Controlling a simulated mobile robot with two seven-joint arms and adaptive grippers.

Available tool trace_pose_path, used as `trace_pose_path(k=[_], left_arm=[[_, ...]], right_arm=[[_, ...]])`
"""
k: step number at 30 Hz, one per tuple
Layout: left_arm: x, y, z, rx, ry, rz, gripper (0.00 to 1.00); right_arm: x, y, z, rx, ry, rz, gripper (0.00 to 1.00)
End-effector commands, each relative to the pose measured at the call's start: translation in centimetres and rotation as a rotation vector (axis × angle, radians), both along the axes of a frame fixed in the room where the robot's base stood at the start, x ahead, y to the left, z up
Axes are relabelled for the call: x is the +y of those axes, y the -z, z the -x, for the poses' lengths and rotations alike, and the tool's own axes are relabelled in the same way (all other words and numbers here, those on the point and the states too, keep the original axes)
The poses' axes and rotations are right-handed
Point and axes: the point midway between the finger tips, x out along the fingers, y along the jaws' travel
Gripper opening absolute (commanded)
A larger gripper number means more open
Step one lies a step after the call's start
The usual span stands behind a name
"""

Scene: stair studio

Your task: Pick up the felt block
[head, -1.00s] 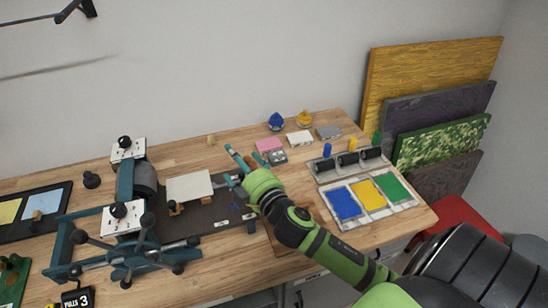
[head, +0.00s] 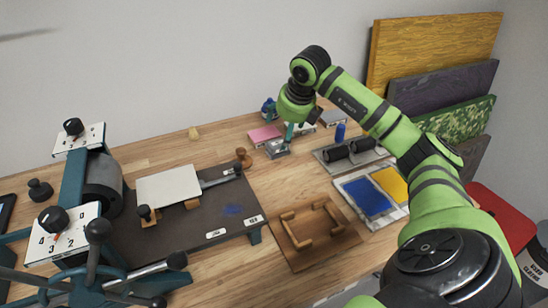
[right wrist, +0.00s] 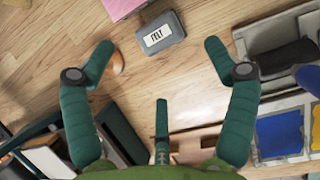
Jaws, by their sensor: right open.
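The felt block (head: 277,149) is a small grey block on the wooden table, just in front of a pink block. In the right wrist view the felt block (right wrist: 161,33) shows its white label reading FELT. My right gripper (head: 291,131) is above and close to the felt block in the head view, its fingers pointing down. In the right wrist view my right gripper (right wrist: 159,50) is open and empty, with its teal fingers spread and the felt block beyond the fingertips, between their lines. My left gripper is not in view.
The pink block (head: 264,135) lies directly behind the felt block. A wooden knob (head: 243,157) stands to its left. The roller rack (head: 350,150) and ink tray (head: 370,196) are to the right. A wooden board (head: 306,236) lies in front; the press (head: 100,190) is at left.

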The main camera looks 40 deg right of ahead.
Motion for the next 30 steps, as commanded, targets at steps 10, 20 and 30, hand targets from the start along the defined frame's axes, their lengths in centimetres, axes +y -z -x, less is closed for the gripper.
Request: trace_pose_path(k=[10, 20, 30], left_arm=[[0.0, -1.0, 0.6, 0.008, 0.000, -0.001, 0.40], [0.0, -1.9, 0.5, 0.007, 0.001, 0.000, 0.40], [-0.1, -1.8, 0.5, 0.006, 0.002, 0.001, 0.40]], right_arm=[[-0.3, 3.1, -0.9, 0.010, 0.007, 0.006, 0.86], [-0.4, 6.8, -2.3, 0.006, 0.007, 0.007, 0.86], [-0.4, 6.9, -2.3, 0.006, 0.006, 0.007, 0.34]])
